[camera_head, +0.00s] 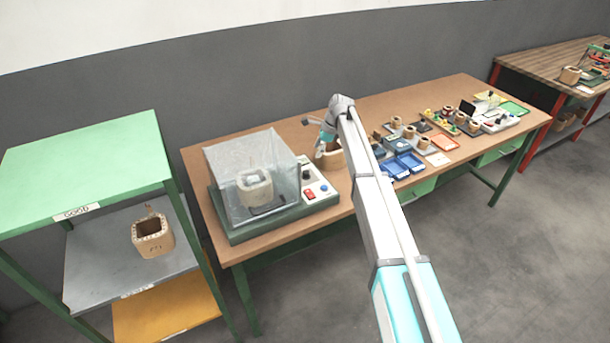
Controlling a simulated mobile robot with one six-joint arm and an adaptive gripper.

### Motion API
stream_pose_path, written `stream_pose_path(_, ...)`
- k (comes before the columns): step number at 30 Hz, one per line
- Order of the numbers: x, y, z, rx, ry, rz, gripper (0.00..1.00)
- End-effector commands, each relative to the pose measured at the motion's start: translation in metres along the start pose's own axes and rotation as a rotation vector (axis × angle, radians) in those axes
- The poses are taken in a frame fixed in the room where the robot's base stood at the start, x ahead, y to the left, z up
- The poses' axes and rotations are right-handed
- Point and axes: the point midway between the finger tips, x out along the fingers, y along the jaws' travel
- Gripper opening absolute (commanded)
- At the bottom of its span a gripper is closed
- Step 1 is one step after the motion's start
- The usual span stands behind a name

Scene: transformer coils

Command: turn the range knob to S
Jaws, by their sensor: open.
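A test unit (235,235) with a green base stands at the left end of the workbench. Its white panel (318,180) carries a dark knob (306,175), a red button (309,194) and a small blue part. I cannot tell whether this dark knob is the range knob; no S mark or pointer is readable. My gripper (322,147) is open, just behind and to the right of the panel, close to a wooden coil (332,158). My arm hides part of the bench there. Whether the gripper touches the coil cannot be told.
A clear cover (238,165) encloses a coil (254,190) on the test unit. Blue trays (397,168), small coils and instruments crowd the bench (435,93) to the right. A shelf (85,165) at left holds another coil (152,236). Grey floor is free in front.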

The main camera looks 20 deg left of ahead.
Motion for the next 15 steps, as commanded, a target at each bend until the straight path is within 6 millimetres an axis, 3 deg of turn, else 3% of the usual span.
stream_pose_path(15, 0.047, 0.0, -0.001, -0.001, 0.0, 0.0, 0.73)
